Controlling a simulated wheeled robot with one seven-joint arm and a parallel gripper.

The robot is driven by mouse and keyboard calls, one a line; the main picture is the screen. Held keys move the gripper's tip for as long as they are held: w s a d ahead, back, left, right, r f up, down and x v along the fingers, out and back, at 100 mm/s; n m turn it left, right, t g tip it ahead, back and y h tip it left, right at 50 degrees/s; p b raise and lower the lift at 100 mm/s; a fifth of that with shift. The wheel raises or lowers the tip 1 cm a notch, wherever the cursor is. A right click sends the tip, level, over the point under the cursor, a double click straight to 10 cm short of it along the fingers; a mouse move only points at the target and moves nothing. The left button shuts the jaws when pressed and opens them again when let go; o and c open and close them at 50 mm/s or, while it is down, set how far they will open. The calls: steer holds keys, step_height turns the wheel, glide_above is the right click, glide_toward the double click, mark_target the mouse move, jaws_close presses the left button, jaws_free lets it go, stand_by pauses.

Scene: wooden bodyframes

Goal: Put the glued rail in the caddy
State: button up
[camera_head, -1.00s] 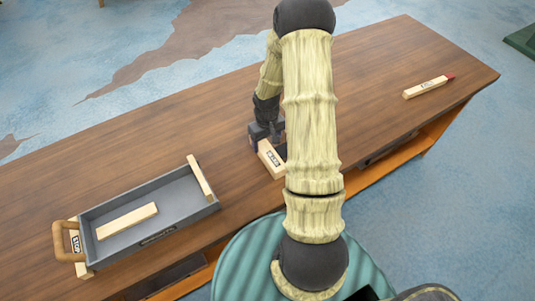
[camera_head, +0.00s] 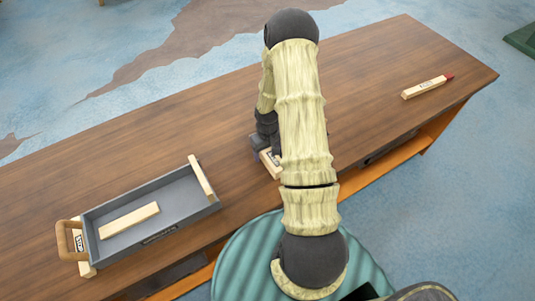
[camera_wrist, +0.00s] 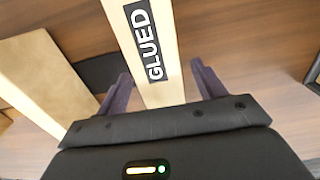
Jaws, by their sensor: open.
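The glued rail (camera_wrist: 145,50) is a pale wooden bar with a black label reading GLUED. In the wrist view it runs between the two fingers of my gripper (camera_wrist: 160,70), which are open with a gap on each side of it. In the head view my gripper (camera_head: 263,148) is low over the rail (camera_head: 271,163) at mid-table, and my arm hides much of both. The caddy (camera_head: 163,235) is a grey open tray at the left, with a wooden handle (camera_head: 65,240) on its left end. A plain wooden bar (camera_head: 128,220) lies inside it.
A wooden piece (camera_head: 202,179) lies along the caddy's right end. A piece labelled STOP (camera_head: 79,243) is at its left end by the handle. A red-tipped bar (camera_head: 424,87) lies at the table's far right. The tabletop (camera_head: 120,150) behind the caddy is clear.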

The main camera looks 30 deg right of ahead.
mark_target(267, 150)
steer(key=c, duration=1.4)
steer(key=shift+o, duration=0.2)
steer(key=shift+r, duration=0.15)
step_height(267, 150, up, 10)
steer(key=shift+f+b, duration=0.1)
steer(key=shift+b, duration=0.55)
